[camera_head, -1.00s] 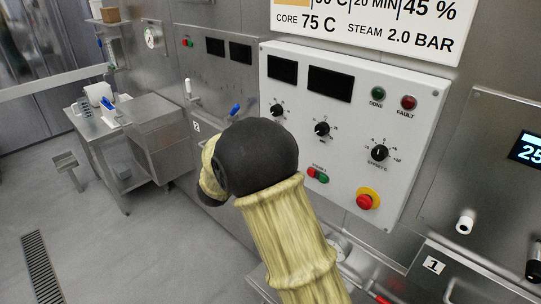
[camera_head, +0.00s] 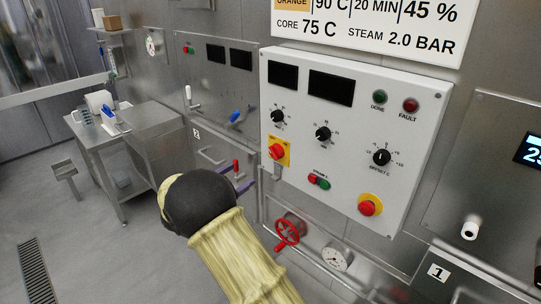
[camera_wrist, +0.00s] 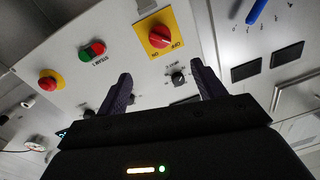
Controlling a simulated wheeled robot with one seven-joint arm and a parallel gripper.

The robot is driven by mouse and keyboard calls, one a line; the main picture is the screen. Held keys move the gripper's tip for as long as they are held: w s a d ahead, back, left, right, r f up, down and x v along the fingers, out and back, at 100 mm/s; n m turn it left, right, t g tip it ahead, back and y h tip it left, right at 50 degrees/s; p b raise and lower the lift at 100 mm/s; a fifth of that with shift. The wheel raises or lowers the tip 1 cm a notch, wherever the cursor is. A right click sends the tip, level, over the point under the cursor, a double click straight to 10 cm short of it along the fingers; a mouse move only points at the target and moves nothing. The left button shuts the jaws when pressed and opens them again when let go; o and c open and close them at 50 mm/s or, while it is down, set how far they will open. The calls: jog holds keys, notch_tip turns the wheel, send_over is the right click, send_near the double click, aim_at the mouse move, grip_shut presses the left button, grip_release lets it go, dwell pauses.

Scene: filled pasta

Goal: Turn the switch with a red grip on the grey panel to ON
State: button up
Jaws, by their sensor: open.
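The switch with a red grip (camera_head: 277,152) sits on a yellow plate at the lower left of the light grey panel (camera_head: 340,165). It also shows in the wrist view (camera_wrist: 159,37), top centre, where the plate carries ON and OFF marks. I cannot tell for certain which mark the grip points to. My gripper (camera_wrist: 161,82) is open and empty, its two dark fingers apart below the switch in the wrist view. In the head view the purple fingers show left of and below the switch, apart from it, partly hidden by my dark wrist.
The panel also bears black knobs (camera_head: 323,134), red and green buttons (camera_head: 318,181) and a red button on a yellow ring (camera_head: 370,206). Below it are a red valve wheel (camera_head: 288,232) and a gauge (camera_head: 336,258). A blue-handled lever (camera_head: 236,116) is on the neighbouring panel.

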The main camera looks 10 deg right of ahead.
aim_at(272, 154)
jog(key=p+x, duration=0.2)
jog(key=x, duration=1.3)
jog(key=shift+w+d, duration=0.1)
jog(key=shift+d, duration=0.1)
jog(key=c, duration=1)
